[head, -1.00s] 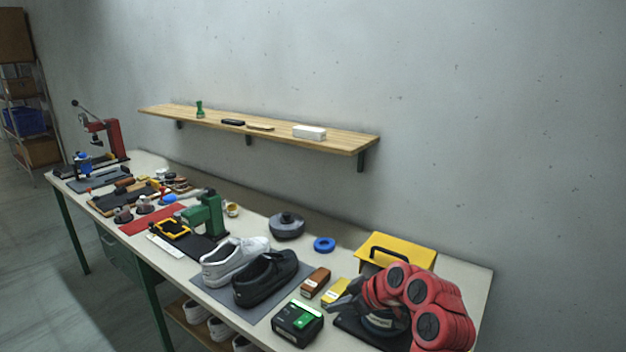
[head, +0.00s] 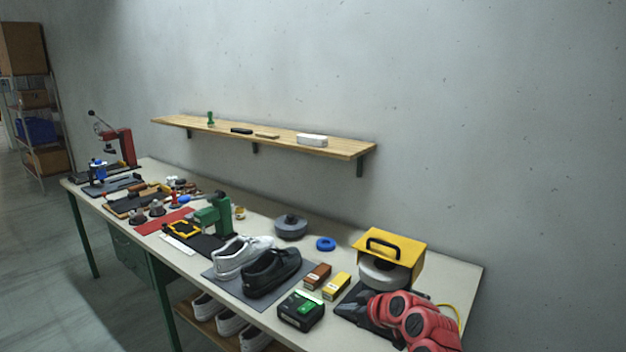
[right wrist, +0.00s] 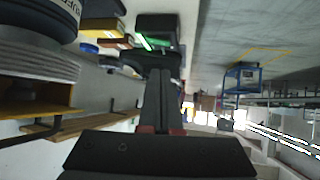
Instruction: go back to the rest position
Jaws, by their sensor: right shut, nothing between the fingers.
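My right gripper (head: 352,304) is at the lower right of the head view, at the end of my red arm. It is shut and empty, with its dark fingers pointing left over the front of the bench (head: 455,284). It is close to the yellow-hooded machine with a grey wheel (head: 398,247). Its shut fingers also show in the right wrist view (right wrist: 160,75). Whether it touches the dark base under the wheel I cannot tell. My left gripper is in neither view.
A green-and-black box (head: 300,311), brown and yellow boxes (head: 317,276), and a white and a black shoe (head: 271,272) on a grey mat lie left of the gripper. A wooden shelf (head: 280,140) is on the wall. Floor at the left is clear.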

